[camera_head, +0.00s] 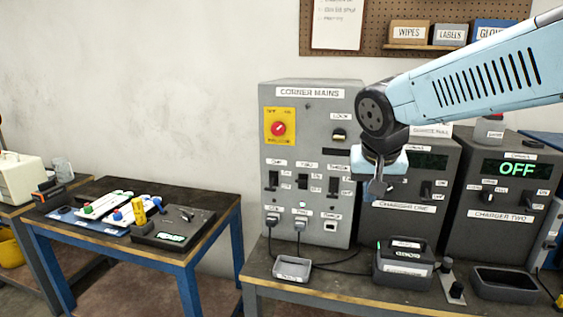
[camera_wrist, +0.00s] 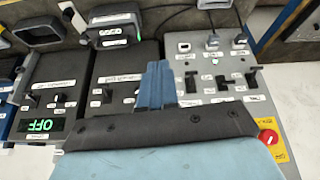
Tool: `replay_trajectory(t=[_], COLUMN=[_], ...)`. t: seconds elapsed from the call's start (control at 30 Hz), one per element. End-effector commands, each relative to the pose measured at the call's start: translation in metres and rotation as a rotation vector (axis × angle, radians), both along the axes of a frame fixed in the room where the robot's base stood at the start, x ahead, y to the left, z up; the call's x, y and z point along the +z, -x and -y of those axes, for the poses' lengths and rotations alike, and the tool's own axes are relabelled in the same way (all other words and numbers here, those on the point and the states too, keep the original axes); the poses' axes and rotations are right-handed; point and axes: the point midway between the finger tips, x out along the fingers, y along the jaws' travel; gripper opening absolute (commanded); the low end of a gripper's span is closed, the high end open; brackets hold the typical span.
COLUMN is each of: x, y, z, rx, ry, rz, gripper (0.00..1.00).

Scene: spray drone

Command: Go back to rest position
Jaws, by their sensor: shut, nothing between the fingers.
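My gripper (camera_head: 376,188) is in front of the panels in the head view, between the grey corner mains panel (camera_head: 344,222) and charger one (camera_head: 407,227). It points downward, its fingers are together, and nothing is held. In the wrist view my gripper (camera_wrist: 155,88) shows as closed blue fingers over the panels, which appear upside down. My light blue arm reaches in from the right and hides part of charger one's top and display.
Charger two (camera_head: 502,213) reads OFF. A battery-like block (camera_head: 404,268) and a small grey tray (camera_head: 292,269) stand on the bench below. A blue-legged table (camera_head: 222,228) with tools is at left. A pegboard (camera_head: 378,40) hangs behind. The wall area at left is clear.

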Motion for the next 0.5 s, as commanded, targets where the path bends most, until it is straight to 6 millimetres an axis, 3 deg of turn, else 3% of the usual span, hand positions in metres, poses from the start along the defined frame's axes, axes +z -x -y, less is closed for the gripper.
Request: replay_trajectory(t=[0.03,0.2,0.5], x=[0.003,0.007,0.005], y=[0.013,0.054,0.103], z=[0.012,0.036,0.051], rx=[0.003,0.057,0.144], ry=[-0.008,-0.024,-0.028], rz=[0.003,0.008,0.042], gripper=[0.0,0.0,0.0])
